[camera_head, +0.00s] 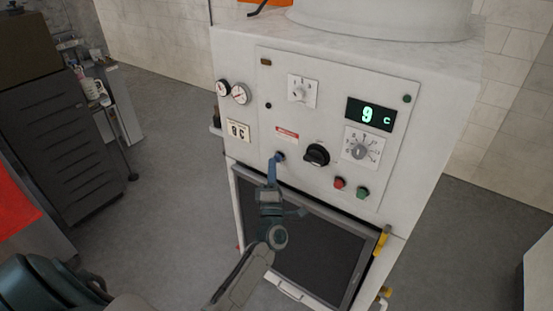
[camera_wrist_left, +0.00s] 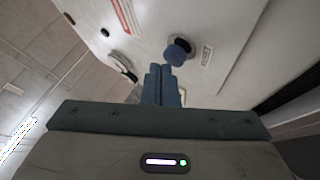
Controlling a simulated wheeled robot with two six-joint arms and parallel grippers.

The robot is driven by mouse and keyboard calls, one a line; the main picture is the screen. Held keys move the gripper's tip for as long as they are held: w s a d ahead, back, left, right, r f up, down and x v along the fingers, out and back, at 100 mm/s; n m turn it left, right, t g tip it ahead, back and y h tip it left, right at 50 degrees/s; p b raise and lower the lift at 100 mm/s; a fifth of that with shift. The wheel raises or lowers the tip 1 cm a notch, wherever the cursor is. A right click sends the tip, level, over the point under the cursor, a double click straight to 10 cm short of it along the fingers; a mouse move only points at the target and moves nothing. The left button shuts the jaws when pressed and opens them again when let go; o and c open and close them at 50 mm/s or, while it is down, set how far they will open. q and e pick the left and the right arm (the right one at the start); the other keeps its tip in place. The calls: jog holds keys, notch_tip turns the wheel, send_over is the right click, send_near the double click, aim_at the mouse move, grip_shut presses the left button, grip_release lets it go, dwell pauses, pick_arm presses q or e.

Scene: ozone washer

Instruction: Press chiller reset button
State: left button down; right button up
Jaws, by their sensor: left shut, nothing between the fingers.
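The chiller (camera_head: 235,62) is a white cabinet with a control panel on its front. A blue button (camera_head: 281,155), taken as the reset button, sits low on the panel, left of a large black knob. In the left wrist view the blue button (camera_wrist_left: 178,51) stands out from a dark round base beside a small label, too small to read. My left gripper (camera_head: 273,163) is shut and empty, pointing up at the button from below. In the left wrist view its fingertips (camera_wrist_left: 166,70) are right by the button; I cannot tell whether they touch it. My right gripper is not in view.
Right of the button are the black knob (camera_head: 317,155), a red button (camera_head: 339,183) and a green button (camera_head: 362,193). A green display (camera_head: 370,115) reads 9 C. A dark framed panel (camera_head: 318,243) lies below. Grey floor (camera_head: 160,200) is clear to the left.

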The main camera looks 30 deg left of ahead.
pick_arm(q)
jog(key=shift+s, duration=0.4)
jog(key=shift+s, duration=0.1)
jog(key=shift+s+a+p, duration=0.2)
jog(key=shift+s+p, duration=0.55)
jog(key=shift+s, duration=1.65)
